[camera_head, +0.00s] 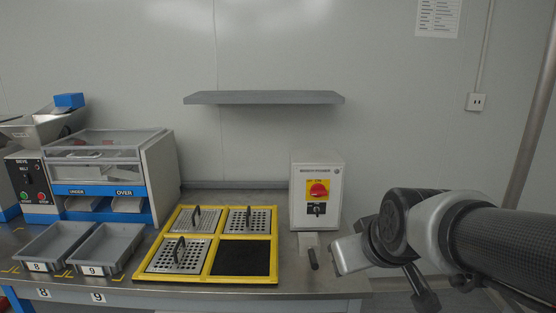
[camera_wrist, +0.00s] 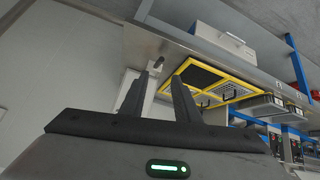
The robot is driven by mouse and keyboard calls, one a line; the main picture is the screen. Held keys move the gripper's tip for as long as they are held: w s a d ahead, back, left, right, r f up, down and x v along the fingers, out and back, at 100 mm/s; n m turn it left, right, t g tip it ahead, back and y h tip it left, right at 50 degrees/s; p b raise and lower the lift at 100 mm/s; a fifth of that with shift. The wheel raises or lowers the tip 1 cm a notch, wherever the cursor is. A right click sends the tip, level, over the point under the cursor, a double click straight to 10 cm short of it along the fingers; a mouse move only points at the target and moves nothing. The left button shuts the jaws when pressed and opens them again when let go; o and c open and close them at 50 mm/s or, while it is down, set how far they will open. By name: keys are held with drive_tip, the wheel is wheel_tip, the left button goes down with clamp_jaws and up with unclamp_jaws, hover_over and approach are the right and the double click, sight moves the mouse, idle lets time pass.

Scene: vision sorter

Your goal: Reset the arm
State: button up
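My arm (camera_head: 440,235) reaches in from the right side of the head view, in front of the bench's right end. Its fingers are hard to make out there. In the wrist view my gripper (camera_wrist: 160,76) shows two dark fingers standing apart, with nothing held between them. Beyond the fingertips is the bench edge, with a small grey piece with a handle (camera_wrist: 157,64) on it. The same piece seems to lie near the bench's right end in the head view (camera_head: 313,258), left of my arm and apart from it.
The bench holds a yellow frame (camera_head: 211,240) with several handled perforated plates and one dark square. A white switch box (camera_head: 305,215) with a red knob stands behind. Grey trays (camera_head: 45,248) and a sorter machine (camera_head: 105,170) are at left. An empty shelf (camera_head: 265,98) hangs above.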

drive_tip(key=s+m+g, duration=0.2)
drive_tip(key=s+m, duration=0.1)
drive_tip(key=s, duration=0.9)
wheel_tip(320, 180, up, 26)
drive_tip(key=p, duration=2.5)
drive_tip(key=shift+s+d+f+g+h, duration=0.15)
drive_tip(key=shift+s+g+h, duration=0.15)
